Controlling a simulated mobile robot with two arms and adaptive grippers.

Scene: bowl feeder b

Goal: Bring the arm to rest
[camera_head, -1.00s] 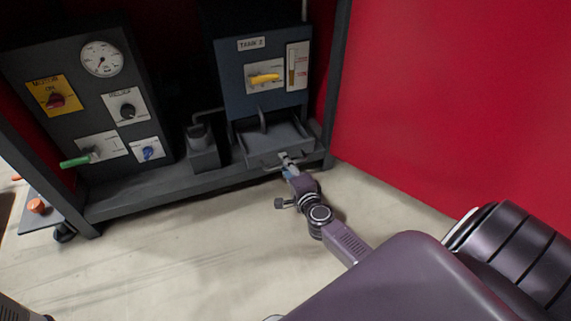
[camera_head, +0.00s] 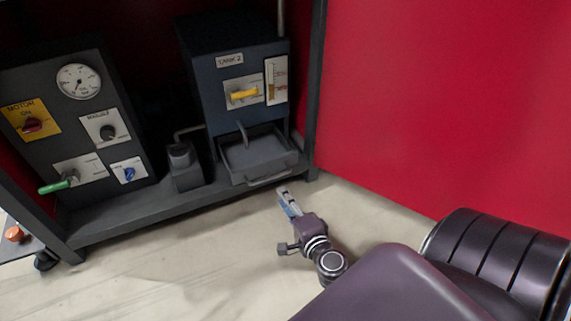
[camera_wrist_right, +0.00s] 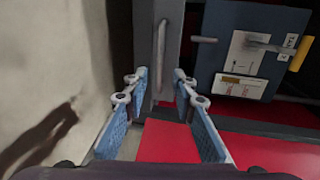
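My right gripper (camera_head: 288,201) is in front of the cabinet, just short of the grey tray (camera_head: 262,155) under the blue-grey TANK 2 box (camera_head: 236,102), and apart from the tray's handle (camera_head: 269,178). In the right wrist view the two blue-padded fingers (camera_wrist_right: 160,100) stand apart with nothing held between them. The tray's handle (camera_wrist_right: 160,45) shows beyond the fingertips there. My left gripper is in no current view.
TANK 2 has a yellow handle (camera_head: 244,94). A red wall (camera_head: 430,100) stands to the right. Pale floor (camera_head: 190,260) lies clear in front.

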